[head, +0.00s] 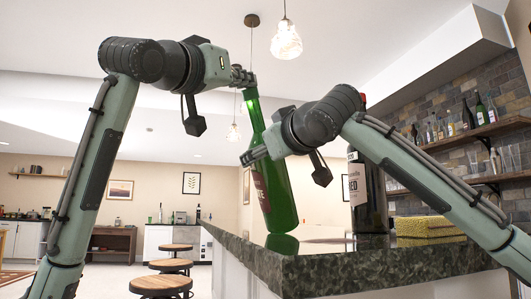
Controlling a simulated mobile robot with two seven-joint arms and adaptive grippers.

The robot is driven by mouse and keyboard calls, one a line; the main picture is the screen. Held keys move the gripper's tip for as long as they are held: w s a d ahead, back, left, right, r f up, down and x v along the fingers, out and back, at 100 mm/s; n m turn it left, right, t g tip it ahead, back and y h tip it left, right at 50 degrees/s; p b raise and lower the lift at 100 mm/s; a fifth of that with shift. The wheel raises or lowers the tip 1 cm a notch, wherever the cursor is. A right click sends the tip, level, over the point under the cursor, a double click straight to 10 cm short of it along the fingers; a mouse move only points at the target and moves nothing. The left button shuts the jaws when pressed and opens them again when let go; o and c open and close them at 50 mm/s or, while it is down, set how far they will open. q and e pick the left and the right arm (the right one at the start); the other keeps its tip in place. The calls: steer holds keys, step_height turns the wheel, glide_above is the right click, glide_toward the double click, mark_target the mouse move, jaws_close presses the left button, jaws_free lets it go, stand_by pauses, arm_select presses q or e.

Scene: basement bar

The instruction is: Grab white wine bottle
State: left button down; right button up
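The white wine bottle (282,205) is green glass with a dark label, partly hidden, on its left side. It leans with its top to the left, its base just above or at the corner of the dark stone counter; contact is unclear. My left gripper (243,77) is shut at the top of the bottle's neck. My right gripper (254,155) crosses in front of the bottle's upper body, its fingers seen edge-on, so whether it grips is unclear. A dark red wine bottle (368,208) stands upright on the counter, partly behind my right arm.
The counter (340,268) has a mottled stone edge. A yellow sponge-like block (428,227) lies on it at right. Round stools (160,284) stand along its left side. Pendant lamps (286,42) hang above. Shelves with bottles (480,135) line the right wall.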

arm_select(q)
steer(key=shift+r, duration=0.15)
arm_select(e)
steer(key=shift+w+f, duration=0.1)
steer(key=shift+f, duration=0.15)
arm_select(q)
steer(key=v, duration=1.2)
arm_select(e)
steer(key=shift+w+f, duration=0.1)
arm_select(q)
steer(key=shift+s, duration=0.1)
